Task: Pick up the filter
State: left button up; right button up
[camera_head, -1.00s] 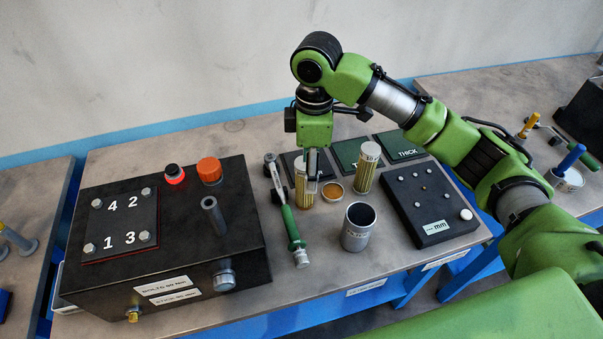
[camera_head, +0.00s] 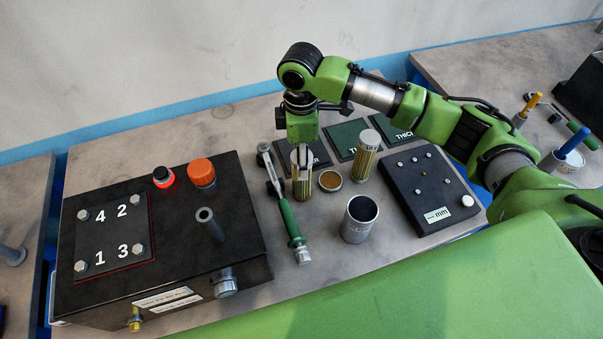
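A yellow pleated cylindrical filter (camera_head: 302,190) stands upright near the middle of the table. My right gripper (camera_head: 300,168) points down at its top, with the fingers overlapping the filter's upper part. The frames do not show clearly whether the fingers are closed on it. A second, similar filter (camera_head: 366,163) with a light cap stands upright to the right, apart from the gripper. My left gripper is not in view.
A torque wrench (camera_head: 288,213) with a green handle lies just left of the filter. A small round dish (camera_head: 330,181), an open metal cup (camera_head: 359,222) and a black panel (camera_head: 428,185) are to the right. A black box (camera_head: 160,250) fills the left.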

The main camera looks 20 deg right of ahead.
jog(key=f+p, duration=0.2)
jog(key=f, duration=0.3)
jog(key=shift+s, duration=0.2)
jog(key=shift+f, duration=0.1)
jog(key=shift+c, duration=0.5)
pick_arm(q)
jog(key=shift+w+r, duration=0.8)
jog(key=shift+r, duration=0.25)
pick_arm(e)
jog(key=c, duration=1.3)
jog(key=shift+c, duration=0.2)
